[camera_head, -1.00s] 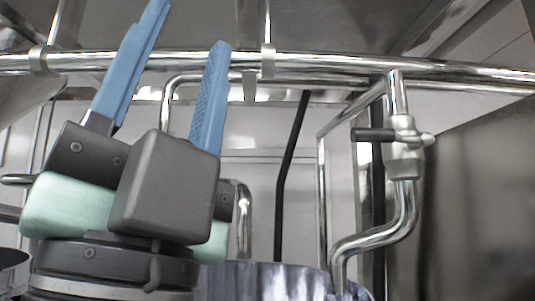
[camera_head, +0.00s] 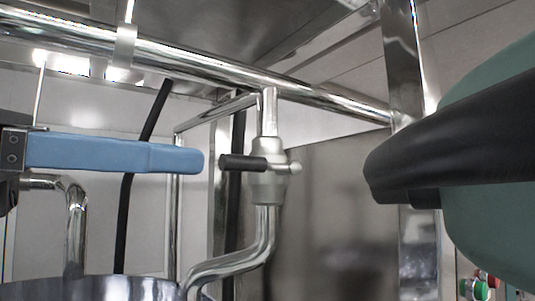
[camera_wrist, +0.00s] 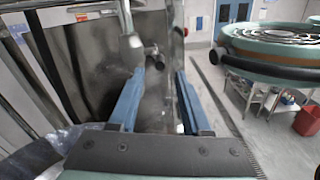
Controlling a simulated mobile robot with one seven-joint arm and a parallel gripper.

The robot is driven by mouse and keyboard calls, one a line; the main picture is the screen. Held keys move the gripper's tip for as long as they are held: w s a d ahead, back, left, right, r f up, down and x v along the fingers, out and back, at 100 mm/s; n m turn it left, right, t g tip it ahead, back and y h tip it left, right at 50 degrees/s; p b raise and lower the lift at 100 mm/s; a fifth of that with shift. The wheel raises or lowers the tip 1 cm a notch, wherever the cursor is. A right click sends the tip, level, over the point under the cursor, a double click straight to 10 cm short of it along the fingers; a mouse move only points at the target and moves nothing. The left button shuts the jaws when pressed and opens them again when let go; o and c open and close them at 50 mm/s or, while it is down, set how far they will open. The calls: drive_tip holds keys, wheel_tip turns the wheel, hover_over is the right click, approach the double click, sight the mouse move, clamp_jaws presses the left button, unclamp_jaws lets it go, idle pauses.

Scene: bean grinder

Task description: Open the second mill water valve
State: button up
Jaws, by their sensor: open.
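The water valve (camera_head: 268,172) is a grey metal body on a chrome pipe, with a black lever (camera_head: 242,162) lying level and pointing left in the head view. My gripper (camera_wrist: 160,75) is open and empty, with two blue fingers apart. In the head view one blue finger (camera_head: 115,153) shows level, its tip just left of the lever in the picture. In the wrist view the valve (camera_wrist: 133,46) sits just beyond the fingertips, near the left one, and a dark knob-like end (camera_wrist: 153,50) shows between them. I cannot tell whether a finger touches the lever.
A chrome rail (camera_head: 200,60) runs across above the valve. The bent pipe (camera_head: 235,262) drops below it to a metal vessel rim (camera_head: 95,289). A steel post (camera_head: 405,60) stands to the right. Red and green buttons (camera_head: 480,287) are at lower right. A red bin (camera_wrist: 307,122) stands on the floor.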

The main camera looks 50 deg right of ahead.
sight(269, 161)
drive_tip(key=p+x, duration=0.4)
drive_tip(key=x, duration=0.5)
drive_tip(key=shift+s+d+r, duration=0.15)
drive_tip(key=shift+s+d, duration=0.05)
drive_tip(key=shift+d, duration=0.15)
drive_tip(key=shift+s+d+p, duration=0.1)
drive_tip(key=shift+d+p, duration=0.25)
drive_tip(key=shift+d, duration=0.3)
clamp_jaws()
